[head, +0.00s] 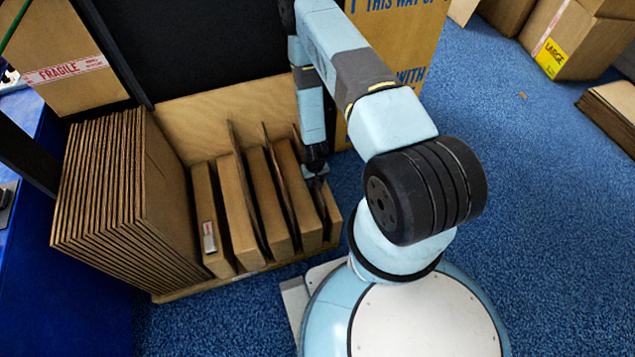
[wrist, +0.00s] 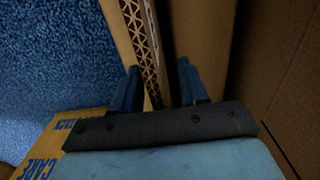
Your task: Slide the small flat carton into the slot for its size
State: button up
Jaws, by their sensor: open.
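A wooden rack (head: 240,112) holds several upright flat cartons of differing size, with thin dividers between them. The smallest-looking carton (head: 331,213) stands at the rack's right end, partly hidden by my arm; I cannot tell for certain that it is the task's carton. My gripper (head: 316,172) is low over this right end. In the wrist view my gripper (wrist: 159,88) is open, its blue fingers on either side of a board's corrugated edge (wrist: 147,50). I cannot tell whether either finger touches it.
A thick stack of flat cardboard (head: 105,195) fills the rack's left side. A FRAGILE carton (head: 65,50) stands behind it. A tall printed carton (head: 400,35) stands behind my arm.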

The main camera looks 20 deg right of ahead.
notch_tip(320, 180, up, 13)
jog(key=shift+f, duration=0.1)
dwell(0.5)
jog(key=w+r+t, duration=0.1)
jog(key=w+r, duration=0.2)
jog(key=r, duration=1.6)
jog(key=w+r+t, duration=0.2)
jog(key=w+r, duration=0.1)
jog(key=r, duration=1.5)
jog(key=s+d+r+t, duration=0.1)
jog(key=s+r, duration=0.4)
jog(key=r, duration=0.4)
jog(key=s+r, duration=0.5)
jog(key=r, duration=0.5)
jog(key=s+r, duration=0.4)
jog(key=s, duration=0.4)
jog(key=s+d+r+t, duration=0.1)
jog(key=s+r, duration=0.4)
jog(key=s, duration=0.3)
jog(key=shift+r+t, duration=0.2)
jog(key=shift+t, duration=0.1)
